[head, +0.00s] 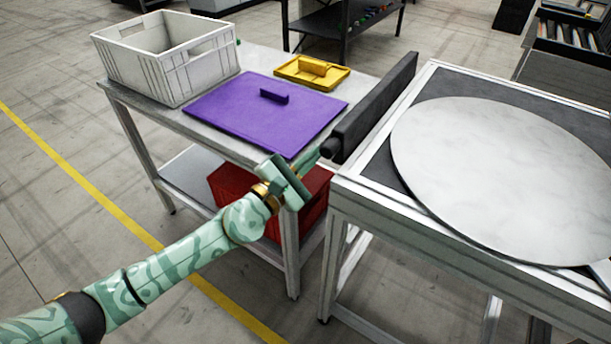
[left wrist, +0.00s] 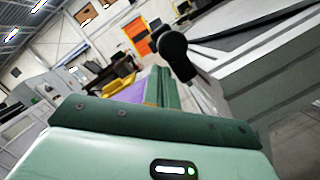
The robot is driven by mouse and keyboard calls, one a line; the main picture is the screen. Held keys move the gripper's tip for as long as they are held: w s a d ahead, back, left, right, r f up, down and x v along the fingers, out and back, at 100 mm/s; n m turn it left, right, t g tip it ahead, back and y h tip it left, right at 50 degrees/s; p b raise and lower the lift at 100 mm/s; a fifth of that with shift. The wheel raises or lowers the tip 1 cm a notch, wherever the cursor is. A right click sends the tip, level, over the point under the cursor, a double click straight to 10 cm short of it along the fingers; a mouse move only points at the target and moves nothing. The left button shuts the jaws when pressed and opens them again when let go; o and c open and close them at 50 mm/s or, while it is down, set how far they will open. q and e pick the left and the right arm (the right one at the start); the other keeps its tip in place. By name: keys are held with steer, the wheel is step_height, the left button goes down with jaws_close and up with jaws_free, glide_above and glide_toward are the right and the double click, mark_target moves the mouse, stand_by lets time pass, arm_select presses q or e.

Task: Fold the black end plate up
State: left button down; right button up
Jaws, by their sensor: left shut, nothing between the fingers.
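The black end plate (head: 378,103) runs along the left edge of the right-hand table as a long, thick dark bar. Its near end is rounded. That dark rounded end (left wrist: 175,52) also shows in the left wrist view, just beyond the gripper. My left gripper (head: 315,158) is shut and empty. Its tips are close to the plate's near end, at its lower left; I cannot tell whether they touch. In the left wrist view the gripper's green body covers much of the lower picture. My right gripper is not in view.
The right-hand table (head: 345,190) carries a large pale disc (head: 500,165). The left table (head: 240,150) holds a grey crate (head: 165,60), a purple board (head: 260,112) and a yellow tray (head: 313,72). A red crate (head: 225,190) sits on its lower shelf. A gap separates the tables.

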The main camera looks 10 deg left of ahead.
arm_select(q)
steer(key=shift+s+d+r+m+g+p, duration=0.15)
steer(key=shift+m+p, duration=0.15)
steer(key=shift+m, duration=0.25)
steer(key=shift+w+d+r+m+g+p, duration=0.15)
steer(key=shift+m+p, duration=0.15)
steer(key=shift+m, duration=0.25)
steer(key=shift+s+f, duration=0.1)
